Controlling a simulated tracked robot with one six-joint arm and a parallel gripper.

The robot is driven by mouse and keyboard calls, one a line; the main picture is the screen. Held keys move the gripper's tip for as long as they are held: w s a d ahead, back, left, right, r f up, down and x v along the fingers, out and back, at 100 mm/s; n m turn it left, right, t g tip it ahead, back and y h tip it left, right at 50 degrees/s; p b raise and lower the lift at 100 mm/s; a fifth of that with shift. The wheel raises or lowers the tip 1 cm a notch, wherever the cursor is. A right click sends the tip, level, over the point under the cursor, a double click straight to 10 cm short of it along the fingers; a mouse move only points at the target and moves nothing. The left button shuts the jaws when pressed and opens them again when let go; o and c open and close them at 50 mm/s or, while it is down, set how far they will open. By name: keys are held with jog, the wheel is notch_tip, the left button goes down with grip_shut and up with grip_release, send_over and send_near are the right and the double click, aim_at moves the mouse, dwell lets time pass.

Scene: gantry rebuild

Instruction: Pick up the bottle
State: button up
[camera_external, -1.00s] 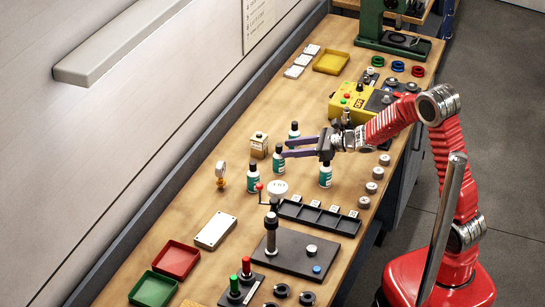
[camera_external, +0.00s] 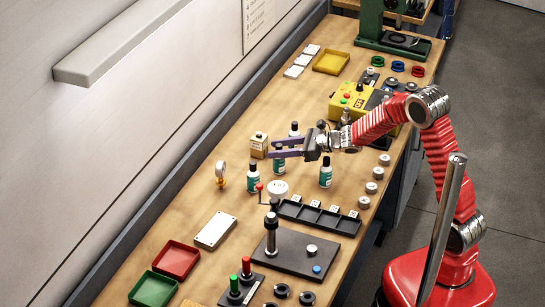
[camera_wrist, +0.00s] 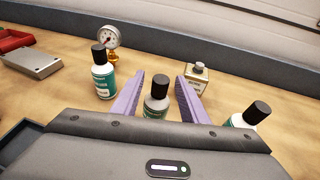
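Several white bottles with green labels and black caps stand upright on the bench. In the external view one bottle (camera_external: 280,174) is beside and just below my gripper's (camera_external: 268,149) fingers, and another (camera_external: 326,175) stands to the right. In the wrist view my gripper (camera_wrist: 160,77) is open, with its purple fingers on either side of a bottle (camera_wrist: 156,100). That bottle's lower part is hidden by my gripper body, and I see no contact with the fingers. Two more bottles show outside the fingers, one at left (camera_wrist: 103,76) and one at right (camera_wrist: 249,116).
A black tray (camera_external: 315,217) and a lever press (camera_external: 271,235) are in front. Bare bench shows at the left rear.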

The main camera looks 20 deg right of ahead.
grip_shut()
jog(key=shift+r, duration=0.15)
dwell(0.5)
notch_tip(320, 180, up, 10)
jog(key=shift+f, duration=0.1)
dwell(0.4)
dwell(0.4)
